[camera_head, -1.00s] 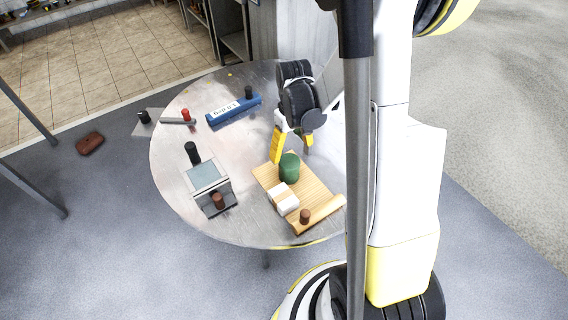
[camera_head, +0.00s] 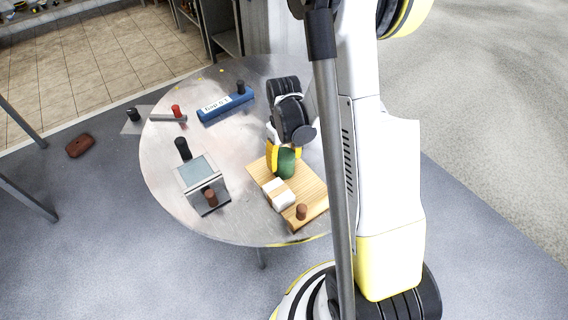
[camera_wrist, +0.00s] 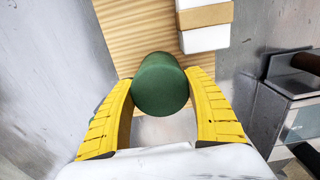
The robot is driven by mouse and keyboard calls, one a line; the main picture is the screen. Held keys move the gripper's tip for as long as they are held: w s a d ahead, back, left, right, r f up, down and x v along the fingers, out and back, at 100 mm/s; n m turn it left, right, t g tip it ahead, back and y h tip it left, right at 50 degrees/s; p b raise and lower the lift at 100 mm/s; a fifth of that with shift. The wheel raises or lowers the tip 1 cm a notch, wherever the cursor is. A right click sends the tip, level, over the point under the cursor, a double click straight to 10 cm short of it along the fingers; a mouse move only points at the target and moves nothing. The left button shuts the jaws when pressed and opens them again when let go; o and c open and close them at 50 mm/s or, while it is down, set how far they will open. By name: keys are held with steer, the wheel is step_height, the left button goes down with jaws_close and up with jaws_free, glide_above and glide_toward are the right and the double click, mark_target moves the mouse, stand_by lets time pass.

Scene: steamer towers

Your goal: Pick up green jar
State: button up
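The green jar (camera_head: 286,164) stands upright on the wooden board (camera_head: 313,186) on the round table. My gripper (camera_head: 284,153) is lowered at the jar from behind, with its yellow fingers on either side of it. In the wrist view, the jar's green round top (camera_wrist: 160,84) lies between the two finger ends of my gripper (camera_wrist: 160,90). The fingers are apart and very close to the jar's sides. Firm contact cannot be made out. The jar's lower part is mostly hidden in the wrist view.
White-and-tan blocks (camera_head: 278,193) and a brown knob (camera_head: 301,211) are on the board near the jar. A grey device (camera_head: 200,180) with dark and brown cylinders stands to the left. A blue labelled box (camera_head: 226,109) lies farther back. The table's left middle is bare.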

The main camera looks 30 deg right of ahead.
steer(key=shift+c, duration=1.1)
steer(key=shift+r, duration=0.25)
step_height(320, 180, up, 4)
steer(key=shift+f+p, duration=0.1)
steer(key=shift+p, duration=1.1)
steer(key=s+d+r+p, duration=0.3)
steer(key=s+d+r, duration=0.3)
steer(key=s+d, duration=0.2)
steer(key=shift+d+r+p, duration=0.25)
steer(key=shift+r+p, duration=0.1)
